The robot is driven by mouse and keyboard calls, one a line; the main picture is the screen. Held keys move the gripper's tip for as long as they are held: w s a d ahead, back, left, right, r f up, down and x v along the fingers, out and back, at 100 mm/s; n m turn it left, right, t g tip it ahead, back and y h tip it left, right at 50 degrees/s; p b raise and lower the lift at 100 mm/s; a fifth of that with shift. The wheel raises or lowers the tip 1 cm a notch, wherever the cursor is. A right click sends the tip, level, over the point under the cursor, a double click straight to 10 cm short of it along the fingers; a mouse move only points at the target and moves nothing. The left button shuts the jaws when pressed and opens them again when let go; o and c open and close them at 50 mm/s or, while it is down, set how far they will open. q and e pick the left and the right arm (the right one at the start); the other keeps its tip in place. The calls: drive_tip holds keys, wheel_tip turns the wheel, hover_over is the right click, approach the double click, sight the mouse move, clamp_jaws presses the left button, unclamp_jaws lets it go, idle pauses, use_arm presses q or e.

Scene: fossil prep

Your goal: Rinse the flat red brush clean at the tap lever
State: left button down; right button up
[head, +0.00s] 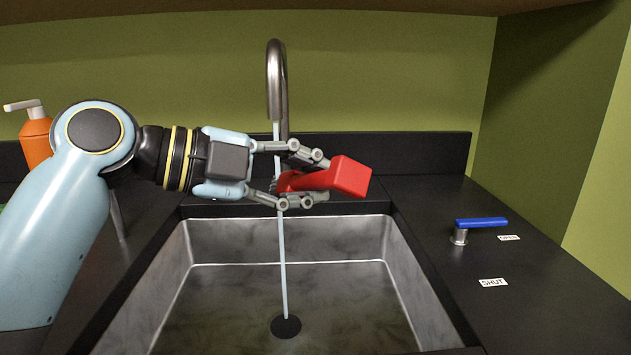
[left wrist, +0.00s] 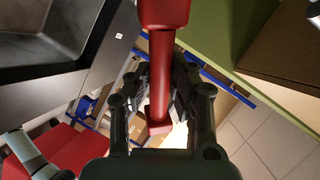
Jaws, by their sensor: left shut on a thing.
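The flat red brush (head: 349,177) is in my left gripper (head: 318,178), which is shut on it just in front of the tap (head: 277,85). Its wide red block points right, and its narrower part lies between the fingers. A thin water stream (head: 283,255) falls from the spout and passes at the gripper's fingers; whether it touches the brush I cannot tell. The tap lever (head: 482,222) has a blue handle pointing right, towards the upper label (head: 508,237). The left wrist view shows the brush (left wrist: 161,70) between the fingers. My right gripper is not in view.
The metal sink (head: 345,275) lies below the gripper, with a dark drain (head: 286,326) under the stream. A "SHUT" label (head: 493,282) lies on the dark counter (head: 560,310) at right. An orange pump bottle (head: 36,140) stands at left behind my arm.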

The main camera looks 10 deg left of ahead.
use_arm(q)
drive_tip(key=s+d+r+p, duration=0.1)
drive_tip(key=s, duration=0.4)
drive_tip(key=s+d+r+p, duration=0.1)
drive_tip(key=s+d+r, duration=0.1)
drive_tip(key=s, duration=0.4)
drive_tip(key=shift+s+d, duration=0.25)
